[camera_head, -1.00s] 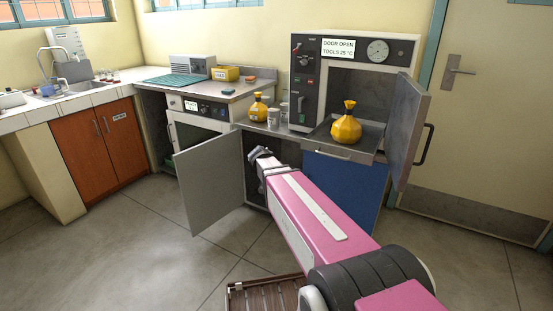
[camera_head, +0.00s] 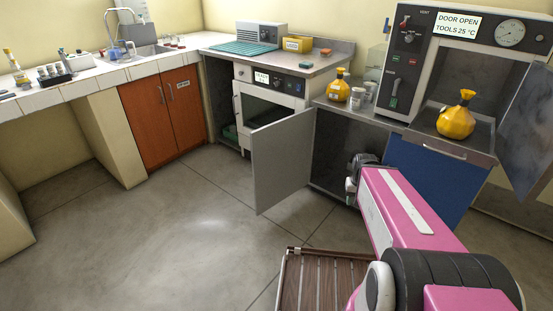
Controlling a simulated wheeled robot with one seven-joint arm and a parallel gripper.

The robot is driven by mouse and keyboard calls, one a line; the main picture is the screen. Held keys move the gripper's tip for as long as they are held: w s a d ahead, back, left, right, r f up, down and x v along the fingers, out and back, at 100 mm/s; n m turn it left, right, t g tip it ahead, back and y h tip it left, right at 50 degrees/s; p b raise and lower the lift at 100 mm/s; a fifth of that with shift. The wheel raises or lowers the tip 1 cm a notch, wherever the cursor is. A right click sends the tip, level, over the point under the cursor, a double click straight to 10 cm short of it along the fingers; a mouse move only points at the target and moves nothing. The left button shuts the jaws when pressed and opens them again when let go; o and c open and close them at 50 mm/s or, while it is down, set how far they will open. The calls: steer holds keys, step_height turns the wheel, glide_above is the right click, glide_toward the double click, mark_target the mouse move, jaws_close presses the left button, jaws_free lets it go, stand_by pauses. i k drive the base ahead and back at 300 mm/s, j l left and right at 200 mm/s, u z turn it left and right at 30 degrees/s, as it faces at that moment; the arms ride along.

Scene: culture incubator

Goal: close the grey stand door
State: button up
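The grey stand door (camera_head: 284,162) is a flat pale panel in the middle of the head view. It stands wide open, swung out into the room from the left side of the low grey stand. The dark inside of the stand (camera_head: 345,137) is exposed. My gripper (camera_head: 352,184) shows at the far end of my pink arm, in front of the stand opening and to the right of the door. A gap of dark interior shows between gripper and door. The fingers are small and partly hidden by the wrist, so their opening is unclear.
A yellow flask (camera_head: 338,91) and pale jars stand on top of the stand. To the right, the incubator (camera_head: 398,75) is open, with another yellow flask (camera_head: 456,121) on its shelf. A brown slatted thing (camera_head: 315,280) lies low in front. The floor (camera_head: 170,230) left of the door is clear.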

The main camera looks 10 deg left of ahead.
mark_target(281, 150)
steer(key=j+z, duration=0.15)
steer(key=j, duration=0.35)
steer(key=j+z, duration=0.2)
steer(key=j, duration=0.3)
steer(key=j+z, duration=0.15)
steer(key=j, duration=0.35)
steer(key=k+j+z, duration=0.15)
steer(key=j, duration=0.35)
steer(key=k+j+z, duration=0.2)
steer(key=j, duration=0.25)
steer(key=j+z, duration=0.15)
steer(key=j, duration=0.35)
steer(key=i+j+z, duration=0.25)
steer(key=j, duration=0.8)
steer(key=j+z, duration=0.25)
steer(key=j, duration=0.75)
steer(key=k+j+z, duration=0.1)
steer(key=k+j, duration=0.1)
steer(key=j, duration=0.1)
